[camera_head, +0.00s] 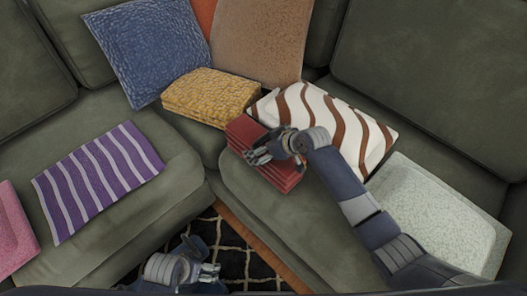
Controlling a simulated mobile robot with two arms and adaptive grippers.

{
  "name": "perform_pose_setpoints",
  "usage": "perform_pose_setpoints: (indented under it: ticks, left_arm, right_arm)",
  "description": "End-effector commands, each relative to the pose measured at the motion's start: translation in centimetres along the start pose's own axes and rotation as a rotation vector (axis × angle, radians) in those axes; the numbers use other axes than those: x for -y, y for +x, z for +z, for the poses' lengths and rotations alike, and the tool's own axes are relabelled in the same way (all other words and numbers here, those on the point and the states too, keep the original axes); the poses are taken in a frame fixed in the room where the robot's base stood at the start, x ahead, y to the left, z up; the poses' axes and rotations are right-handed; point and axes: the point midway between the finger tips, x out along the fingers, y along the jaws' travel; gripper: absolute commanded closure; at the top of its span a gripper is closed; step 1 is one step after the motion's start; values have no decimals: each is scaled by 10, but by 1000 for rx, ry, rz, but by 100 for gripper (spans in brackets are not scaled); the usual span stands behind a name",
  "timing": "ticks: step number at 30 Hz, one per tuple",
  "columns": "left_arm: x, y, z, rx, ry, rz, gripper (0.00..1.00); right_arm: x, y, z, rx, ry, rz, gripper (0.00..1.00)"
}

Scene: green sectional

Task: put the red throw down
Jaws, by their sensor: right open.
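The red throw (283,177) is a folded stack lying on the green sofa seat, near the inner corner of the sectional. My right gripper (256,154) is open and sits over the throw, covering part of it. I cannot tell whether its fingers touch the cloth. My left gripper (212,272) is low at the bottom edge, over the floor and away from the throw. I cannot tell whether it is open or shut.
A white and brown wavy-striped throw (355,128) lies right behind the red throw. A folded yellow throw (210,97), a blue cushion (148,45) and a brown cushion (262,42) fill the corner. A pale throw (440,215) lies right; a purple striped one (97,182) left.

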Motion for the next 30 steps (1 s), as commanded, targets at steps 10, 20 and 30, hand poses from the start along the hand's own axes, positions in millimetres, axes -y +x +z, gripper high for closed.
perform_pose_setpoints:
  ticks: [10,20,30]
  left_arm:
    - [0,0,0,0,0,0,1]
    - [0,0,0,-1,1,0,1]
    - [0,5,3,4,1,0,1]
  right_arm:
    - [0,0,0,0,0,0,45]
    - [0,0,-1,-2,-1,0,58]
    - [0,-9,-10,-3,-2,0,58]
